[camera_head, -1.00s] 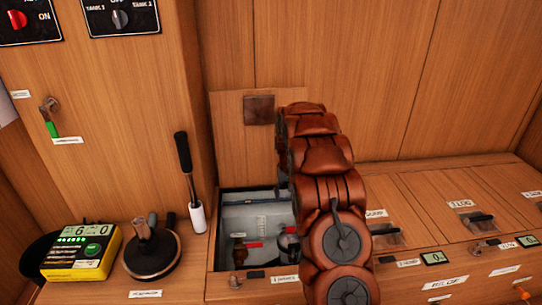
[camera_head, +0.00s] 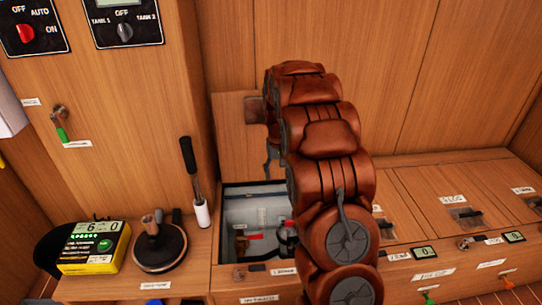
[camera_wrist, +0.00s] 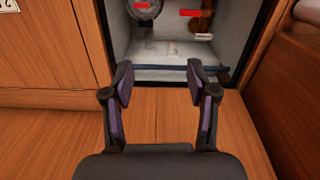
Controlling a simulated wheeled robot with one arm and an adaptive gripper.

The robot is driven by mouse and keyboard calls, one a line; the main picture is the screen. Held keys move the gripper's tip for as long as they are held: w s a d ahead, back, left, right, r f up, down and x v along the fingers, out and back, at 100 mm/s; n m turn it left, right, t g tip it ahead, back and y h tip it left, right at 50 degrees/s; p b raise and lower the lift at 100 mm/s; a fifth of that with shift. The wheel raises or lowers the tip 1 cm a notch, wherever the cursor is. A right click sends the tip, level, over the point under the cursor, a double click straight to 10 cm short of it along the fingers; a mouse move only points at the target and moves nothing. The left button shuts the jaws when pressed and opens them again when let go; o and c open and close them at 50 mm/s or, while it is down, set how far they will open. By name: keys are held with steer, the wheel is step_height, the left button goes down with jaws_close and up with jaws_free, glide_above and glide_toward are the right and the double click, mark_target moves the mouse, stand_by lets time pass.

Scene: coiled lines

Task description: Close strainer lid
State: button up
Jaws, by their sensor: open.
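A wooden hatch lid (camera_head: 232,135) stands raised at the back of an open compartment (camera_head: 228,252) in the head view. It has a dark square plate (camera_head: 253,109), partly behind my arm. Inside the compartment is a grey round fitting, probably the strainer, which shows at the top of the wrist view (camera_wrist: 145,9); a brown valve (camera_wrist: 202,20) with a red handle is beside it. My gripper (camera_wrist: 160,80) is open and empty in the wrist view, with wood below it and the compartment's blue-edged rim ahead. In the head view my arm mostly hides it.
Closed wooden hatches (camera_head: 455,205) with latches run along the bench to the right. A white-based black lever (camera_head: 194,180), a round black device (camera_head: 157,247) and a yellow meter (camera_head: 95,245) stand left of the compartment. The wall rises close behind.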

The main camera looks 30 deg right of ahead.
steer(key=s+a+r+p, duration=0.4)
steer(key=a+r+p, duration=0.1)
steer(key=r, duration=0.4)
steer(key=shift+s+a+r+n, duration=0.2)
steer(key=shift+a+r+n, duration=0.1)
steer(key=shift+r, duration=0.1)
steer(key=s+a+r+n+p, duration=0.1)
steer(key=s+a+r+p, duration=0.5)
steer(key=r, duration=0.4)
steer(key=s+a+r+n+p, duration=0.1)
steer(key=s+a+r+p, duration=0.3)
steer(key=s+r+p, duration=0.4)
steer(key=s+a+r+n+p, duration=0.1)
steer(key=s+a+r+p, duration=0.2)
steer(key=s+r+p, duration=0.4)
steer(key=s+a+r+g+p, duration=0.1)
steer(key=s+a+r+p, duration=0.3)
steer(key=s+r+p, duration=0.3)
steer(key=shift+s+r+n+g, duration=0.35)
steer(key=shift+s+r, duration=0.3)
steer(key=shift+s, duration=1.8)
steer(key=shift+a, duration=0.1)
